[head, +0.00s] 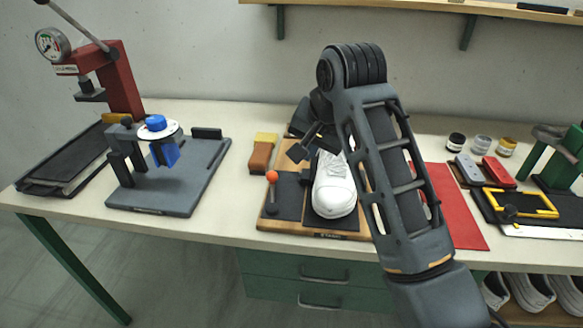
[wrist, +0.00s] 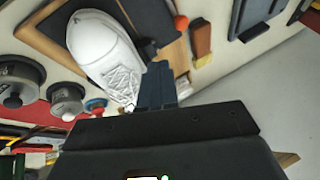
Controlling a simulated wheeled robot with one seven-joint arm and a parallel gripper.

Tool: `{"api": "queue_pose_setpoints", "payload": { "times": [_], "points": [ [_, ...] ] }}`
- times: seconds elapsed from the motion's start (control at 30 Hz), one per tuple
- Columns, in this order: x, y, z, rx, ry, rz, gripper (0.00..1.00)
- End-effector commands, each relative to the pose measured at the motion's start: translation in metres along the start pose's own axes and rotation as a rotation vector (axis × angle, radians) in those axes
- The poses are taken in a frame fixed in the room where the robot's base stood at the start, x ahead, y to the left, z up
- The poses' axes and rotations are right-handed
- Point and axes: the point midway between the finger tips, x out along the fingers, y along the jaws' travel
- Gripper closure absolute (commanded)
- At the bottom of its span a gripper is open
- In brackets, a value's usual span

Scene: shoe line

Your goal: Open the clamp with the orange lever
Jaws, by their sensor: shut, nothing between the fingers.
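The orange lever knob (head: 272,176) sits on a short dark rod at the left side of the wooden board (head: 268,222), left of the white shoe (head: 333,190). The knob also shows at the top of the wrist view (wrist: 181,22), beside a dark clamp part (wrist: 150,47). The white shoe (wrist: 105,50) lies to the left there. My gripper (wrist: 157,72) is shut and empty, its fingertips near the shoe and apart from the knob in the picture. In the head view my arm hides part of the board, and whether the clamp presses on the shoe cannot be told.
An orange-brown brush (head: 261,156) lies behind the board's left side. A grey plate (head: 190,190) with a blue-knobbed fixture stands to the left, beyond a bare strip of table. A red mat (head: 455,210) and a yellow frame (head: 525,212) lie to the right.

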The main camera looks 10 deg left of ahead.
Motion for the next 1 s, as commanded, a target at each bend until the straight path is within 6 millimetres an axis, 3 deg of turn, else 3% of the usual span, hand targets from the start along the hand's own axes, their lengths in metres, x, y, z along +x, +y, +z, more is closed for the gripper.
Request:
{"api": "queue_pose_setpoints", "payload": {
  "times": [0.37, 0.57, 0.9, 1.0],
  "points": [
    [0.007, 0.0, 0.001, 0.0, -0.002, 0.001, 1.0],
    [0.036, 0.001, 0.001, 0.001, -0.003, 0.002, 1.0],
    [0.102, 0.001, 0.001, 0.0, -0.003, 0.002, 1.0],
    [0.111, -0.013, 0.003, -0.003, -0.001, -0.001, 1.0]
  ]
}}
